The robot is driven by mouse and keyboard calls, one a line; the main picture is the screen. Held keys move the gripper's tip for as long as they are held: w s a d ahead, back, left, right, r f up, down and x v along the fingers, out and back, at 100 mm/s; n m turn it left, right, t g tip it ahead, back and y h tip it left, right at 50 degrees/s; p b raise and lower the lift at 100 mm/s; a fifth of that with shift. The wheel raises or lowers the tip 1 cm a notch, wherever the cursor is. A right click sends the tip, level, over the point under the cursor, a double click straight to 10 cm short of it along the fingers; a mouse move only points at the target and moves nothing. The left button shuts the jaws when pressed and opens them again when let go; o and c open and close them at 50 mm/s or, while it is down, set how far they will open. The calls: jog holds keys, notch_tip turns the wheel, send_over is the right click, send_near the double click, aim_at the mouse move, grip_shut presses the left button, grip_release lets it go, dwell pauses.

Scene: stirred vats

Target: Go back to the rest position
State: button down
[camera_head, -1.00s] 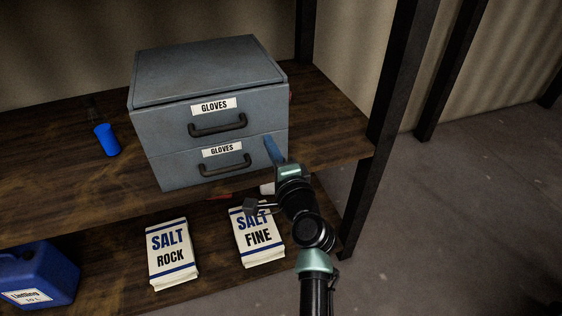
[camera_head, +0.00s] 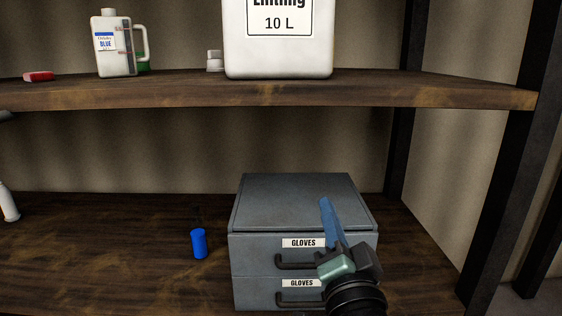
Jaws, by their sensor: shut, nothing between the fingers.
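My gripper (camera_head: 328,210) is in the lower right of the head view, in front of the grey two-drawer box. Its blue fingers are shut together with nothing between them and point up across the front and lid of the box. My wrist hides the right part of both drawer fronts. The grey drawer box (camera_head: 255,250) stands on the lower shelf, with both drawers closed and each labelled GLOVES. I cannot tell whether the gripper touches the box.
A blue cylinder (camera_head: 199,244) stands left of the box on the lower shelf (camera_head: 110,250). The upper shelf (camera_head: 150,95) holds a large white 10 L container (camera_head: 280,55), a white jug (camera_head: 112,45) and a red item (camera_head: 38,76). A dark post (camera_head: 512,150) stands at right.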

jog(key=s+a+r+n+t+p, duration=0.2)
jog(key=s+r, duration=0.4)
jog(key=r, duration=0.5)
jog(key=s+a+r+n+t+h+p, duration=0.1)
jog(key=s+a+r+n+t+p, duration=0.1)
jog(key=s+r, duration=0.4)
jog(key=s+a+r+n+t+p, duration=0.2)
jog(key=s+a+r+n, duration=0.2)
jog(key=r, duration=1.1)
jog(key=shift+s+r+n+t, duration=0.35)
jog(key=shift+s+n, duration=0.25)
jog(key=shift+s, duration=0.55)
